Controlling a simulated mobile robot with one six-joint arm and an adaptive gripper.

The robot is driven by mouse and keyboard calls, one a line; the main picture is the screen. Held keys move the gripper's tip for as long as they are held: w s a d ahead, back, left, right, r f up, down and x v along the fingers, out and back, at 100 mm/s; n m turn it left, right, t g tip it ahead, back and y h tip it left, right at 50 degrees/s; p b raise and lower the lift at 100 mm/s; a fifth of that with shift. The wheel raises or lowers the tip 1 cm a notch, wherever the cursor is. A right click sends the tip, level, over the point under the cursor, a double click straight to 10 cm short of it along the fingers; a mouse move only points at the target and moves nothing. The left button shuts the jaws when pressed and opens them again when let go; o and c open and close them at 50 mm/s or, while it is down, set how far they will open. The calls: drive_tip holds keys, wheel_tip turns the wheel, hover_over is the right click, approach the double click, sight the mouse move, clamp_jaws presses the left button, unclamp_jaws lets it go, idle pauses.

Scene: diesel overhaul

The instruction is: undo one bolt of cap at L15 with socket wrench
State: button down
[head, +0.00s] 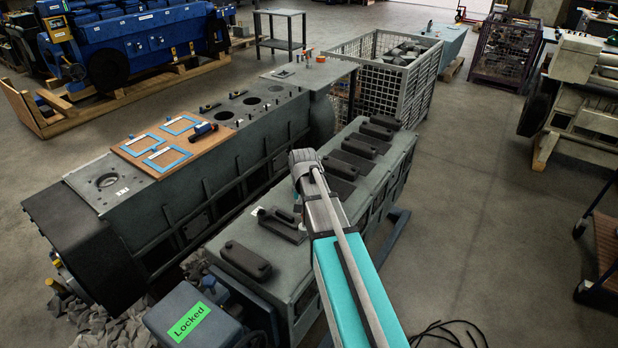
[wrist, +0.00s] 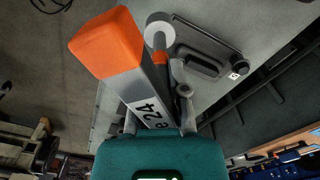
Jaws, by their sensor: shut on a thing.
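My gripper (wrist: 168,92) is shut on the socket wrench (wrist: 125,65), a pale grey body with an orange end and a label reading 24. A grey ring with an orange band on a dark shaft shows beside it. A dark cap (wrist: 203,64) with a raised block and a small white tag lies just beyond the ring in the wrist view. I cannot read the tag or tell whether the ring touches the cap. In the head view my arm hides the gripper and most of the wrench; the cap (head: 283,225) shows left of my arm on the grey engine's top.
More black caps (head: 367,140) run along the engine top. A second grey engine block (head: 230,150) on the left carries a wooden board (head: 130,152) with blue frames. A mesh crate (head: 400,85) stands behind. A blue box marked Locked (head: 190,315) is in front.

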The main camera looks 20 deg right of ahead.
drive_tip(key=n, duration=0.1)
drive_tip(key=w+r+n+p, duration=0.1)
drive_tip(key=n, duration=0.1)
drive_tip(key=w+d+n, duration=0.1)
drive_tip(key=shift+w+d+r, duration=0.1)
drive_tip(key=shift+w+r, duration=0.15)
drive_tip(key=w+d+r+n+p, duration=0.3)
drive_tip(key=w+n, duration=0.3)
drive_tip(key=n, duration=0.7)
drive_tip(key=shift+d+r+n+p, duration=0.25)
drive_tip(key=shift+d+n+p, duration=0.15)
drive_tip(key=shift+d, duration=0.05)
drive_tip(key=shift+m, duration=0.3)
